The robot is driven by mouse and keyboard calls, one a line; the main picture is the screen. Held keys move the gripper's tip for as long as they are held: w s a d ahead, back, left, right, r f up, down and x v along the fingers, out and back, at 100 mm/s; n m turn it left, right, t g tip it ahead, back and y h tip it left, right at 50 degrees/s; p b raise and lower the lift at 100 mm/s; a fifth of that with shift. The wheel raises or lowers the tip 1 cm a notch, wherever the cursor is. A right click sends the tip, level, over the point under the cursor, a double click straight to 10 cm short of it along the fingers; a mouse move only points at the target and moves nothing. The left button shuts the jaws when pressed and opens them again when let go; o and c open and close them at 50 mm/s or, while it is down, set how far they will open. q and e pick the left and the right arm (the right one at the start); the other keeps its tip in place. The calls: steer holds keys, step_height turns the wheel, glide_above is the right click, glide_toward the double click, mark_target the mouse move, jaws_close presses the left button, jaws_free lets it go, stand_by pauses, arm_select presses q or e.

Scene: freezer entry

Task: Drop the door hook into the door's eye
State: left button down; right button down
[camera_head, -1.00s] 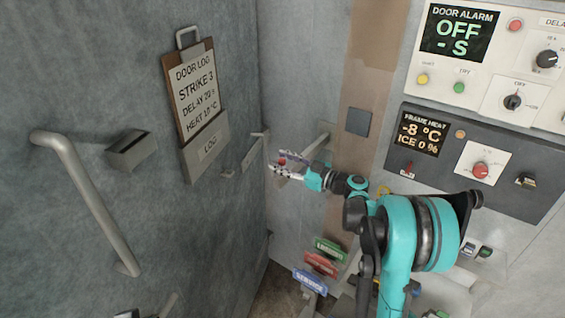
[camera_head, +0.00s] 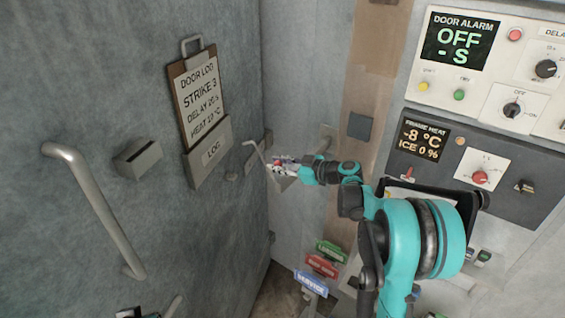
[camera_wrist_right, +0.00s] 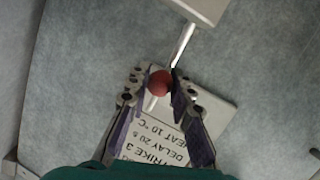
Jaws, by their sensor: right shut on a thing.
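My right gripper (camera_head: 284,163) is shut on the red knob (camera_wrist_right: 160,83) of the door hook (camera_head: 257,153), in front of the corner where the door meets the wall. The hook is a thin grey rod with a bent end, raised and pointing left toward the door (camera_head: 110,70). In the head view its tip lies over a small grey plate (camera_head: 264,141) on the door; I cannot tell whether they touch. The eye's opening does not show clearly. In the right wrist view the rod (camera_wrist_right: 184,44) runs up from the knob.
A long door handle (camera_head: 95,210), a small slotted box (camera_head: 135,157) and the door log clipboard (camera_head: 200,95) stick out from the door. The control panel (camera_head: 480,165) is on the right. Coloured signs (camera_head: 320,267) stand low, below my right arm.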

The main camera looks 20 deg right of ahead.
mark_target(264, 162)
steer(key=a+g+h+p, duration=0.1)
steer(key=w+a+g+h+p, duration=0.1)
steer(key=shift+w+a+r+n+h, duration=0.2)
steer(key=shift+w+a+n+h, duration=0.1)
steer(key=shift+h, duration=0.1)
steer(key=a+g+h+p, duration=0.1)
steer(key=w+a+f+g+h, duration=0.1)
steer(key=shift+w+n+g+h+p, duration=0.2)
steer(key=shift+n+g+h+p, duration=0.1)
steer(key=shift+h+p, duration=0.1)
steer(key=shift+w+a+f+n+g+h+p, duration=0.15)
steer(key=shift+w+a+f+g+h, duration=0.2)
steer(key=shift+f+g+h, duration=0.3)
steer(key=shift+w+a+f+n+g+h+p, duration=0.15)
steer(key=shift+a+f+g+h, duration=0.25)
steer(key=shift+h, duration=0.4)
steer(key=shift+w+a+f+n+g+h+p, duration=0.1)
steer(key=shift+w+a+f+g+h+p, duration=0.1)
steer(key=shift+w+a+f+g+h, duration=0.35)
steer(key=shift+s+d+h, duration=0.15)
steer(key=shift+s+h, duration=0.1)
steer(key=shift+h, duration=0.05)
steer(key=c, duration=1.3)
jaws_free()
steer(key=shift+f, duration=0.1)
